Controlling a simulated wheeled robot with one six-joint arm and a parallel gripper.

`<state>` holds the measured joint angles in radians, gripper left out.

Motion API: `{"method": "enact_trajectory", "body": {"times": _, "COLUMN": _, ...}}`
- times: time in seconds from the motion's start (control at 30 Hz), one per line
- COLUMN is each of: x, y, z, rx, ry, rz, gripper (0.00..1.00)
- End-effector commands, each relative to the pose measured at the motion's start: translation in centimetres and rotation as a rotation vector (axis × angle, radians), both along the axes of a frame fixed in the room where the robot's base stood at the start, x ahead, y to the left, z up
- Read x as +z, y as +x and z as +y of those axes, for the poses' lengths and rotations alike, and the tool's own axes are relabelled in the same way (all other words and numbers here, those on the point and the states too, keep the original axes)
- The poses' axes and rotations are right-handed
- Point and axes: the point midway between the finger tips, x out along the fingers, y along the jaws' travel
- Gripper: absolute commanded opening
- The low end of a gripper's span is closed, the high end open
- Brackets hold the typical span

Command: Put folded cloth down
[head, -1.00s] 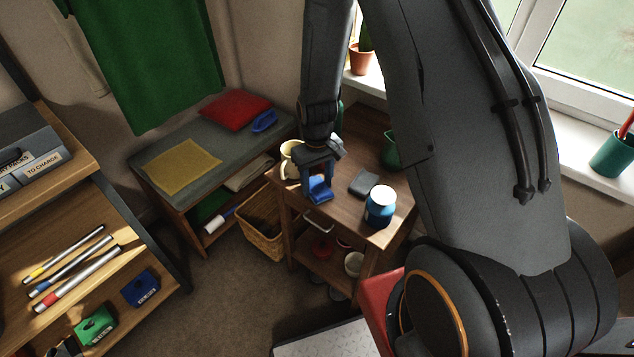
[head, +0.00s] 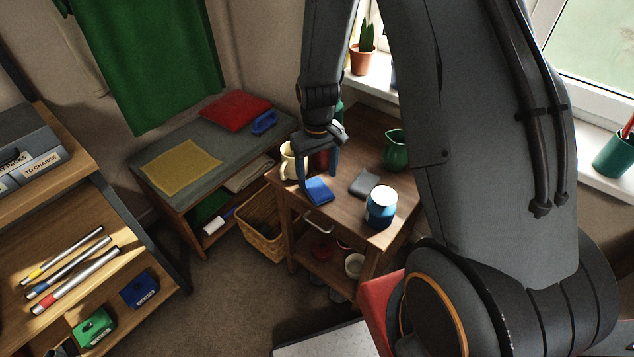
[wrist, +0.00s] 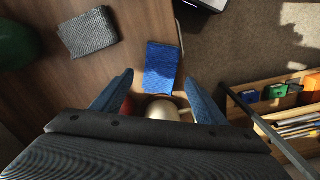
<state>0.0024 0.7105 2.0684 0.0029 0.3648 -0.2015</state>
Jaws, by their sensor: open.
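A folded blue cloth (head: 318,192) lies flat near the front left edge of the small wooden table (head: 345,215). It also shows in the wrist view (wrist: 161,66), past the fingertips. My gripper (head: 318,174) is open, just above and behind the cloth, with its fingers spread to either side. In the wrist view my gripper (wrist: 160,77) has nothing held between its blue fingers.
A dark grey folded piece (head: 364,183) and a blue jar with a white lid (head: 380,207) are to the right on the table. A cream mug (head: 290,163) stands close to my gripper's left. A green jug (head: 396,150) stands at the back right.

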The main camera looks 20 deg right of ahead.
Motion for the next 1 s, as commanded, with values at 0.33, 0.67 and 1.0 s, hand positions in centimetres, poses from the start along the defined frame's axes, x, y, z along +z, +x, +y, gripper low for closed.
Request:
{"method": "enact_trajectory", "body": {"times": 0.33, "x": 5.8, "y": 0.1, "z": 0.0, "rx": 0.000, "ry": 0.000, "rz": -0.003, "gripper": 0.66}}
{"method": "enact_trajectory", "body": {"times": 0.67, "x": 8.9, "y": -1.2, "z": 0.0, "rx": -0.014, "ry": 0.000, "rz": -0.006, "gripper": 0.66}}
{"method": "enact_trajectory", "body": {"times": 1.0, "x": 14.6, "y": -11.9, "z": 0.1, "rx": -0.136, "ry": 0.003, "rz": -0.035, "gripper": 0.66}}
